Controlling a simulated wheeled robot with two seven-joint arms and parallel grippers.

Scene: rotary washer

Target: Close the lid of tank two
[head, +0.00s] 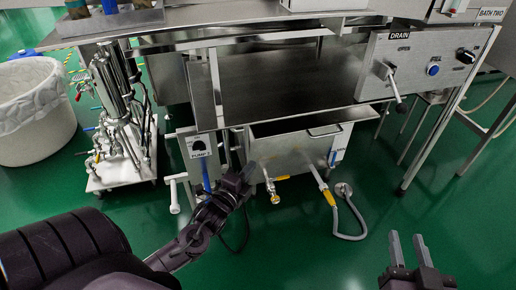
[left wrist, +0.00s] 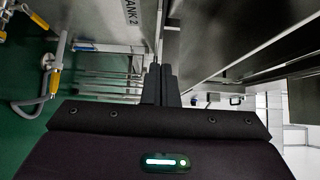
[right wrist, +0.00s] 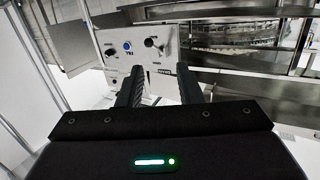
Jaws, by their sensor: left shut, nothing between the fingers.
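Tank two (head: 285,150) is a steel box low under the bench, with a handle (head: 325,131) at its upper front edge. Its label (left wrist: 130,12) reads "TANK 2" in the left wrist view. A wide dark steel panel (head: 285,80) lies above and behind the tank's front; I cannot tell for certain whether it is the lid. My left gripper (head: 246,172) is shut and empty, in front of the tank's left side; its fingers (left wrist: 161,84) are together in the left wrist view. My right gripper (head: 408,250) is open and empty, low at the right; it also shows in the right wrist view (right wrist: 163,86).
A drain control panel (head: 425,65) with a lever and knobs hangs at the upper right. A pump box (head: 200,147) and pipework (head: 120,110) stand left of the tank. A hose (head: 350,215) lies in front. A white bin (head: 35,110) is far left.

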